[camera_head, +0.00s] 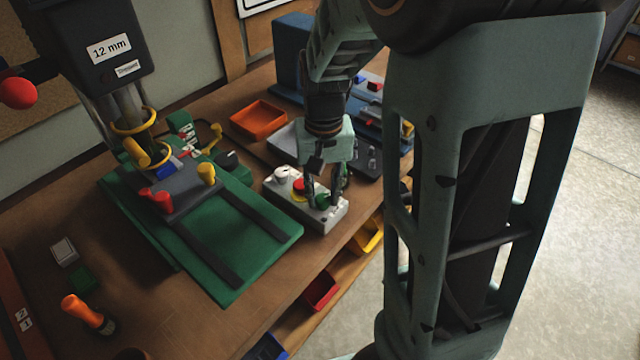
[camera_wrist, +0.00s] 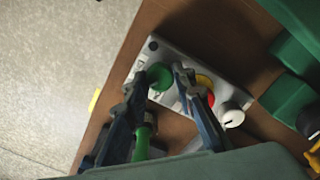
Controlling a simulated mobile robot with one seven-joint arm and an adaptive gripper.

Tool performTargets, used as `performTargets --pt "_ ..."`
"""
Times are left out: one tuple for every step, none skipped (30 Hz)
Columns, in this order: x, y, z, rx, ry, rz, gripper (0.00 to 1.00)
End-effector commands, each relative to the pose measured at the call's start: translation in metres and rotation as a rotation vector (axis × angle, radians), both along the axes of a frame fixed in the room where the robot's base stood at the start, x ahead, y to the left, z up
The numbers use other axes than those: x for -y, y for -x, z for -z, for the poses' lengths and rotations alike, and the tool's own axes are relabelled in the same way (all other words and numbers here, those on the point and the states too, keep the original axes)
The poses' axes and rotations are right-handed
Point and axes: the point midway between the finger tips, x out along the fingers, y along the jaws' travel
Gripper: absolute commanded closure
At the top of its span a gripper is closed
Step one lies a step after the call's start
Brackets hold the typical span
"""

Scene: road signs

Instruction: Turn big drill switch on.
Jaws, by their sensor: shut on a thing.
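A grey control box (camera_head: 334,215) lies on the wooden workbench to the right of the drill's green base. It carries a white knob (camera_head: 283,174), a red button on a yellow ring (camera_head: 300,187) and a round green switch (camera_head: 322,201). In the wrist view the green switch (camera_wrist: 160,77) sits between my fingertips, with the red button (camera_wrist: 205,90) and white knob (camera_wrist: 232,114) to its right. My gripper (camera_head: 323,190) points down at the box and is shut on the green switch. The fingers hide parts of the box and switch.
The big drill (camera_head: 105,50), marked 12 mm, stands at the left over a green base (camera_head: 245,240) with a vise and red and yellow handles. An orange tray (camera_head: 258,118) lies behind the box. An orange-handled tool (camera_head: 88,313) lies at the front left. Small bins hang below the bench's edge.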

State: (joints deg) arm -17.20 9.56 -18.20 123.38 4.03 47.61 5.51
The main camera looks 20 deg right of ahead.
Motion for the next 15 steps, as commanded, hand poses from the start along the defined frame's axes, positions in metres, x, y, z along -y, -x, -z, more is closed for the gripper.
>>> performTargets --pt "-0.0001 -0.0002 -0.0002 0.0 0.0 0.0 0.98" --pt "-0.0001 -0.0002 -0.0002 0.0 0.0 0.0 1.0" --pt "0.0 -0.0002 -0.0003 0.001 0.0 0.0 1.0" --pt "-0.0001 -0.0002 -0.0003 0.001 0.0 -0.001 1.0" --pt "0.0 -0.0002 -0.0002 0.001 0.0 -0.002 1.0" --pt "0.0 -0.0002 -0.0002 0.001 0.0 -0.005 1.0" --pt "0.0 -0.0003 -0.0002 0.001 0.0 -0.009 1.0" --pt "0.0 -0.0003 -0.0001 0.001 0.0 -0.013 1.0" --pt "0.0002 -0.0004 0.0 0.001 0.0 -0.022 1.0" --pt "0.0003 -0.0004 0.0 0.001 0.0 -0.029 1.0" --pt "0.0004 -0.0004 0.0001 0.001 0.0 -0.038 1.0" --pt "0.0005 -0.0005 0.0002 0.001 0.0 -0.054 1.0" --pt "0.0006 -0.0005 0.0003 0.002 0.0 -0.067 1.0" --pt "0.0005 -0.0006 0.0004 0.002 0.0 -0.082 1.0" --pt "0.0004 -0.0007 0.0005 0.002 0.0 -0.105 1.0"
